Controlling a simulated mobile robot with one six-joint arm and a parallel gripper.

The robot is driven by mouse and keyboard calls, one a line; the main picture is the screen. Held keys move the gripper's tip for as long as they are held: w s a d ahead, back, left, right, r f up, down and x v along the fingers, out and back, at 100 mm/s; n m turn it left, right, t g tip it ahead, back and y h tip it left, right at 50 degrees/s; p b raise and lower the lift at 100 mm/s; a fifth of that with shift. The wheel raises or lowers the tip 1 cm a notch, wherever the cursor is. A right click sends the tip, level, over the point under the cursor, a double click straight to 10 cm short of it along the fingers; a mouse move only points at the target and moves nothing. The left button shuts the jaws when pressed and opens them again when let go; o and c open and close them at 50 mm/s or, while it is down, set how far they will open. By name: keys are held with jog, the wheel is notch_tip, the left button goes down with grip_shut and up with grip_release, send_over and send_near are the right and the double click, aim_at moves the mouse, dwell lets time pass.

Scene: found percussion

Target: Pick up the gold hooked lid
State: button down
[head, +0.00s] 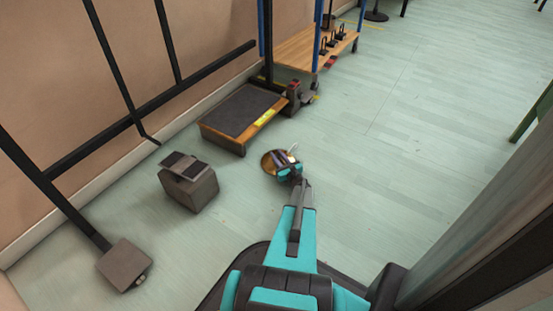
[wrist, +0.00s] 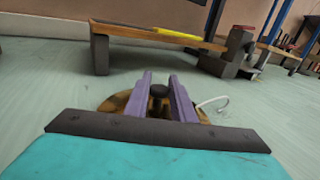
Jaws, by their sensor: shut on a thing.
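The gold hooked lid (head: 269,164) is a round brassy disc low over or on the pale green floor, in front of the low wooden platform. In the wrist view the lid (wrist: 117,103) shows behind my gripper, with a dark knob between the fingers and a pale curved hook (wrist: 214,101) to the right. My gripper (head: 291,169) is over the lid, and its two purple fingers (wrist: 159,88) are shut on the dark knob. My gripper's housing hides part of the lid. I cannot tell whether the lid touches the floor.
A low wooden platform (head: 214,136) with a dark top and yellow label stands just beyond the lid. A grey block (head: 191,192) with a dark-striped piece on top stands to the left. A brown square base (head: 124,264) is at the lower left. The floor to the right is clear.

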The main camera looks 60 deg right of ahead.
jog(key=shift+r+p, duration=0.35)
jog(key=shift+r, duration=0.35)
jog(key=r+p, duration=0.1)
jog(key=r, duration=0.1)
jog(key=shift+s+a+r+p, duration=0.1)
jog(key=shift+s+r+p, duration=0.2)
jog(key=shift+p, duration=0.1)
jog(key=s+a+p, duration=0.3)
jog(key=s+p, duration=0.1)
jog(key=s, duration=1.1)
jog(key=shift+a+r+p, duration=0.3)
jog(key=shift+a+r, duration=0.05)
jog(key=shift+r, duration=0.1)
jog(key=shift+w, duration=0.15)
